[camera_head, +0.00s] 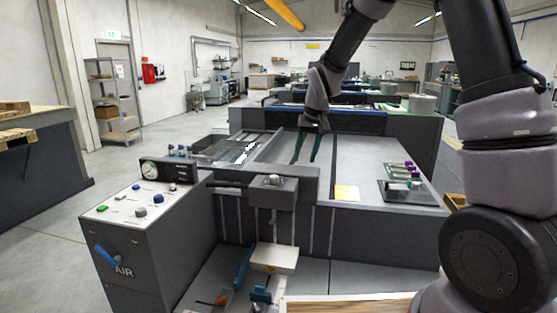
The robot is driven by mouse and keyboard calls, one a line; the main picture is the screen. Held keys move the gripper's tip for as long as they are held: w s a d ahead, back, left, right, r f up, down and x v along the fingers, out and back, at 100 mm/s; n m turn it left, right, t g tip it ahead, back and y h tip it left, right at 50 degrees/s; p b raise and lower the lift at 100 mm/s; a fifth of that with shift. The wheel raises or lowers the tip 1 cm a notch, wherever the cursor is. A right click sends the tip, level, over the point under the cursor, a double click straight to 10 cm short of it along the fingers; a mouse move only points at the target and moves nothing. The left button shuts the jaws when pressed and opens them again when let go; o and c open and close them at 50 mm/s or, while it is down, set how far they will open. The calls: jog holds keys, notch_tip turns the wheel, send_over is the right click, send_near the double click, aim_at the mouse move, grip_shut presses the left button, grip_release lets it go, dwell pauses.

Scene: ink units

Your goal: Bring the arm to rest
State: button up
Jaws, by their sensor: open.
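My gripper (306,148) hangs at the end of my arm, above the top of the grey machine (355,158). Its two dark green fingers point down and stand apart, with nothing seen between them. The arm comes in from the right, bends high at the top of the picture and reaches down to the middle. I cannot tell whether the fingertips touch the surface below.
A control box (120,212) with buttons, a gauge (150,170) and a blue AIR lever (106,255) stands at front left. A dark tray (408,197) with purple and green items and a yellow label (347,192) lie right of the gripper.

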jog(key=s+d+r+m+t, duration=0.1)
jog(key=s+d+r+m, duration=0.1)
jog(key=s+d+r, duration=0.5)
jog(key=s+d+r+m+t, duration=0.1)
jog(key=s+d+r, duration=0.35)
jog(key=r, duration=0.45)
jog(key=s+d+r+m+t, duration=0.1)
jog(key=s+d, duration=0.1)
jog(key=s, duration=0.5)
jog(key=s+d+r+m+t, duration=0.1)
jog(key=s+d+r, duration=0.1)
jog(key=s, duration=0.5)
jog(key=shift+s+d+r, duration=0.2)
jog(key=shift+s+d, duration=0.15)
jog(key=shift+d, duration=0.2)
